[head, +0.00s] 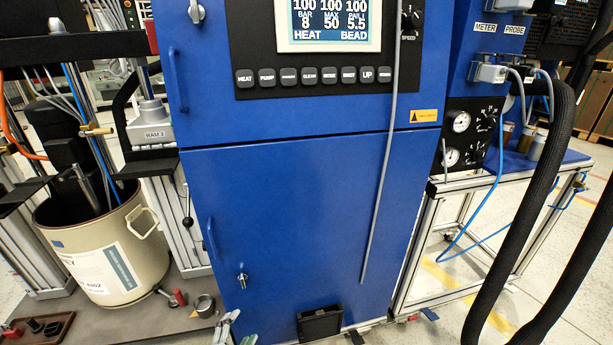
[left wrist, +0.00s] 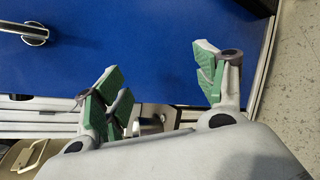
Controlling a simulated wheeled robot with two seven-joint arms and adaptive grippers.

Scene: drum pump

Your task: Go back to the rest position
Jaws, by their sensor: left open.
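My left gripper (head: 234,328) shows at the bottom edge of the head view, in front of the foot of the blue cabinet (head: 300,215). Only its fingertips show there. In the left wrist view my left gripper (left wrist: 162,88) has its two green-padded fingers wide apart with nothing between them. The blue cabinet door (left wrist: 150,50) fills the background of that view. My right gripper is in neither view.
A beige drum (head: 105,250) stands at the left under the pump frame, with a small metal cup (head: 204,306) on the floor plate. A wheeled frame (head: 450,190) with gauges stands at the right. Thick black hoses (head: 535,180) hang at the right.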

